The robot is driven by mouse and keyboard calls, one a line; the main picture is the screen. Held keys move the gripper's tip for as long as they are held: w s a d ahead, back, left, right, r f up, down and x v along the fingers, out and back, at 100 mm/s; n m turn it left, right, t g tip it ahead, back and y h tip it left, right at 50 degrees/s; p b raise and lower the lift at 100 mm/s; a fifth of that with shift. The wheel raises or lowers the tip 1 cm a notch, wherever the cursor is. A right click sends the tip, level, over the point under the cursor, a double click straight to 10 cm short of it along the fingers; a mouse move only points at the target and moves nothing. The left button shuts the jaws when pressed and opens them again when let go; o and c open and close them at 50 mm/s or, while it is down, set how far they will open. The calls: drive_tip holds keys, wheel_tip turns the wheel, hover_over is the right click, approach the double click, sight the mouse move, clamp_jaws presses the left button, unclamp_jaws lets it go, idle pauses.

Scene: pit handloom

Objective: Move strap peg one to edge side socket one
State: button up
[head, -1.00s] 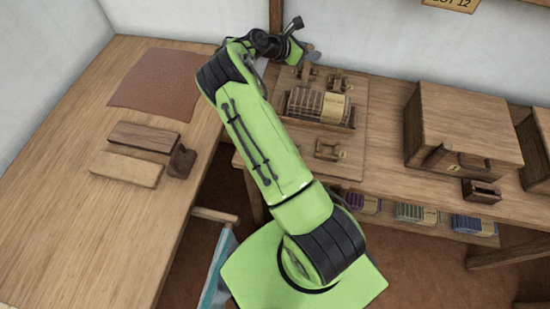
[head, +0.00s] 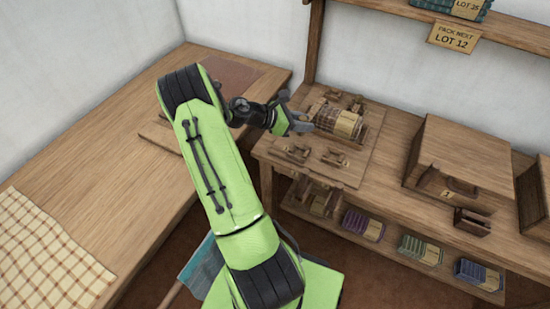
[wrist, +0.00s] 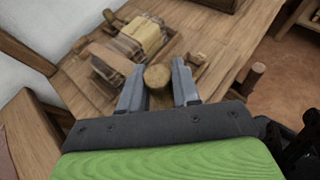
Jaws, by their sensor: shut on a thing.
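My gripper (head: 298,123) is above the left side of a wooden board (head: 350,176). In the wrist view my gripper (wrist: 159,84) is shut on a round wooden peg (wrist: 158,75), whose end faces the camera between the two grey fingers. The peg cannot be made out in the head view. Small wooden fittings (head: 297,151) and (head: 336,156) stand at the board's front, and others (head: 333,95) at its back. Which is edge side socket one I cannot tell. A banded stack of slats (head: 346,123) lies between them; it also shows in the wrist view (wrist: 145,36).
A wooden box (head: 462,155) and a small holder (head: 472,221) stand to the right on the bench. A lower shelf holds several banded bundles (head: 363,225). A shelf (head: 390,8) runs above. A checked cloth (head: 45,250) lies on the left table.

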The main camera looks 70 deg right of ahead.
wheel_tip(320, 180, down, 10)
drive_tip(key=b, duration=0.3)
drive_tip(key=shift+f, duration=0.15)
drive_tip(key=o, duration=1)
drive_tip(key=shift+w+a+r, duration=0.1)
drive_tip(key=shift+w+r, duration=0.1)
drive_tip(key=shift+r, duration=0.1)
drive_tip(key=p+v, duration=0.2)
drive_tip(key=v, duration=0.9)
drive_tip(key=shift+w+a, duration=0.2)
